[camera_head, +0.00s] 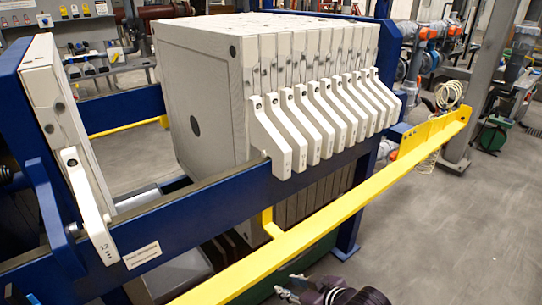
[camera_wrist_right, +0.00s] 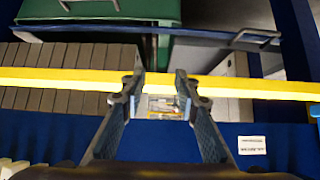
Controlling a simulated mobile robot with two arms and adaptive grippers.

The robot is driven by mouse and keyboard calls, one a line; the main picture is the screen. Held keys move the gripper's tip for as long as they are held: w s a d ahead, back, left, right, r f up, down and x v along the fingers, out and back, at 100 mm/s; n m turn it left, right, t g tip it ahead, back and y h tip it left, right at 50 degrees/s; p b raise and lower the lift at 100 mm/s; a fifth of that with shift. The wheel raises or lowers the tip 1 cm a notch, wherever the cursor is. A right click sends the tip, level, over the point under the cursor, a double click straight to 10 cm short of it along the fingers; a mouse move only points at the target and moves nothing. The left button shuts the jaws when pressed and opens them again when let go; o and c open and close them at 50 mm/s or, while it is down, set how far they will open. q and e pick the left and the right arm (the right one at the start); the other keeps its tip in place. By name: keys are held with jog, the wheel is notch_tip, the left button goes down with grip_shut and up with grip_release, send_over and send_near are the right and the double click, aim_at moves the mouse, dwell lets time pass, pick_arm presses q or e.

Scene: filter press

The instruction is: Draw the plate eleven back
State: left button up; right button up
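A pack of white filter plates (camera_head: 200,100) hangs in the blue press frame, their pale handles (camera_head: 272,140) lined up over the near rail. The handle numbers in the pack are too small to read, so I cannot tell which is plate eleven. One separate plate (camera_head: 50,85) stands at the left end, its handle (camera_head: 88,215) bearing a mark that looks like 12. A wide gap lies between it and the pack. My right gripper (camera_head: 290,292) is low at the bottom edge, away from the handles. In the wrist view its fingers (camera_wrist_right: 160,92) are apart and empty. My left gripper is out of view.
A yellow bar (camera_head: 300,235) runs along the near side, outside the blue rail (camera_head: 220,200); it crosses the right wrist view behind my fingers. A white label (camera_head: 141,255) is on the rail. Grey floor (camera_head: 470,230) is open at the right.

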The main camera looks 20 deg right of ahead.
jog(key=w+d+r+t+y, duration=0.2)
jog(key=w+r+t, duration=0.1)
jog(key=w+r, duration=0.55)
jog(key=t+y, duration=0.1)
jog(key=t, duration=0.4)
send_near(271, 150)
jog(key=shift+w+d+f, duration=0.2)
jog(key=shift+d, duration=0.2)
jog(key=shift+w+d+f, duration=0.15)
jog(key=shift+d+f, duration=0.05)
jog(key=shift+d, duration=0.15)
jog(key=x, duration=1.2)
jog(key=shift+s+f+p, duration=0.1)
jog(key=shift+f+p, duration=0.2)
jog(key=shift+p, duration=0.1)
jog(key=shift+c, duration=0.6)
grip_shut()
